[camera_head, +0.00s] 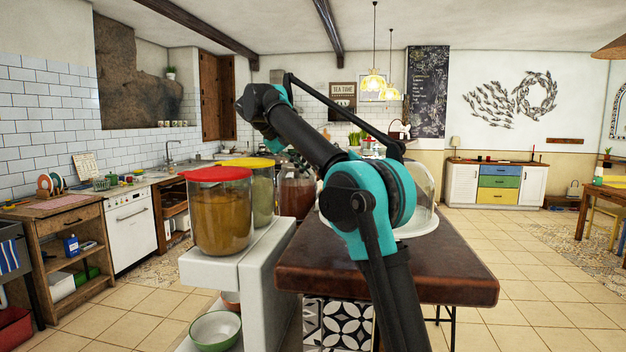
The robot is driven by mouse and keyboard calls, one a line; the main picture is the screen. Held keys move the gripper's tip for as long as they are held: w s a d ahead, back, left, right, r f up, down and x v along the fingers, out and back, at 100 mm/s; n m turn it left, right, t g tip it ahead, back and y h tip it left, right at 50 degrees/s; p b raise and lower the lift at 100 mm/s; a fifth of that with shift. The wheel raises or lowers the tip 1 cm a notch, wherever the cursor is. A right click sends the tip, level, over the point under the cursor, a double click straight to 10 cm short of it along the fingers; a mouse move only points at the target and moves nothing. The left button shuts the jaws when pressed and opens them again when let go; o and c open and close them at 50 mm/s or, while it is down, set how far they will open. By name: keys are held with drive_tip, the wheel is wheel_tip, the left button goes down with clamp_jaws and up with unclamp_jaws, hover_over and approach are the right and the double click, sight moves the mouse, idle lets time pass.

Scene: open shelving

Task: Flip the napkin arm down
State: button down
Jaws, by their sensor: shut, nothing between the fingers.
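I cannot make out the napkin arm in this view; it may be hidden behind my arm or the jars. My arm rises in front of the dark brown table (455,283) and bends over to the left.
A red-lidded jar (220,212) and a yellow-lidded jar (261,190) stand on a white stand (255,275) with a green bowl (215,331) below. A glass dome (424,196) is partly behind my arm. The tiled floor at right is open.

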drive_tip(key=v, duration=0.6)
idle(0.3)
